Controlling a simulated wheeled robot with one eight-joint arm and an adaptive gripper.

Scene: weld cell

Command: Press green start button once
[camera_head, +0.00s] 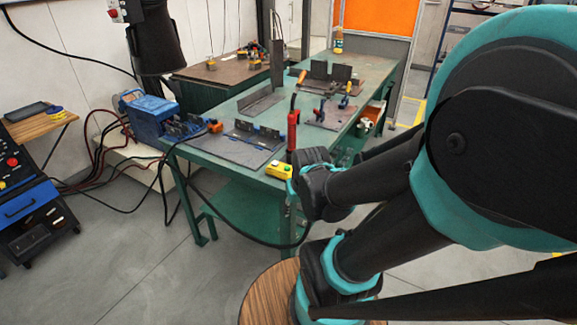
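A small yellow button box (279,170) sits at the near right corner of the green workbench (225,165). Small buttons show on its top face, a green one seemingly at its right end, but they are too small to make out well. My black and teal arm fills the right side of the head view. One of its joints is just to the right of the yellow box in the picture; whether they touch cannot be told. I cannot make out my gripper's fingers.
A red and black upright tool (292,130) stands behind the box. A control cabinet (30,205) with a red button stands at left. A round wooden top (262,295) is below. Floor at lower left is clear.

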